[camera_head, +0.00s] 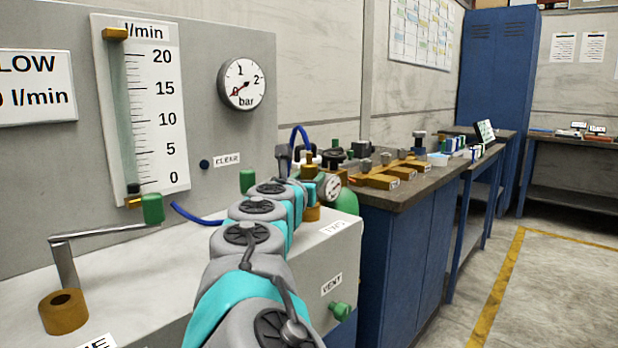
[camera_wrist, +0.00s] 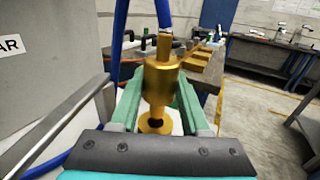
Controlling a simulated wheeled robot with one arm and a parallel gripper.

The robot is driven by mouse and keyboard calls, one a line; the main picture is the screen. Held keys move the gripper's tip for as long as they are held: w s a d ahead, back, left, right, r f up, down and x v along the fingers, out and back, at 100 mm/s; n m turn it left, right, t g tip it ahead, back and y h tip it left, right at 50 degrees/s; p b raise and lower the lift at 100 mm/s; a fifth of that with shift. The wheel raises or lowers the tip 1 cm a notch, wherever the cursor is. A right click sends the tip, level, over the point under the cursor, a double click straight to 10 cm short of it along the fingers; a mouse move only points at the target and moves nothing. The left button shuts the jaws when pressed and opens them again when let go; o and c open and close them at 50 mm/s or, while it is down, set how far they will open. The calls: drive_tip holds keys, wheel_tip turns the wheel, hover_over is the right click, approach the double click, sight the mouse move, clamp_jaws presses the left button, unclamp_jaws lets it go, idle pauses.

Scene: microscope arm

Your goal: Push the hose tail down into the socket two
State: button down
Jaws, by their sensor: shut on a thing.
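The brass hose tail (camera_wrist: 161,80) is held between the green fingers of my gripper (camera_wrist: 158,104), its narrow end pointing down. A blue hose (camera_wrist: 163,14) rises from its top. Socket two (camera_wrist: 146,128) is a brass ring with a dark hole, seen just below the tail's tip; whether the tip is inside the hole or just above it I cannot tell. In the head view, socket two (camera_head: 312,214) shows beside the TWO label, and the hose tail (camera_head: 309,172) shows partly above it. My arm hides most of my gripper there.
Another brass socket (camera_head: 62,312) stands at the front left, below a bent metal lever with a green end (camera_head: 152,208). A panel with a flow tube and pressure gauge (camera_head: 242,83) rises behind. A green vent knob (camera_head: 340,311) sticks out at the front. A cluttered bench stands beyond.

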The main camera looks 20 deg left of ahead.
drive_tip(key=shift+f+b, duration=0.7)
drive_tip(key=shift+f, duration=1.3)
drive_tip(key=shift+c, duration=1.5)
unclamp_jaws()
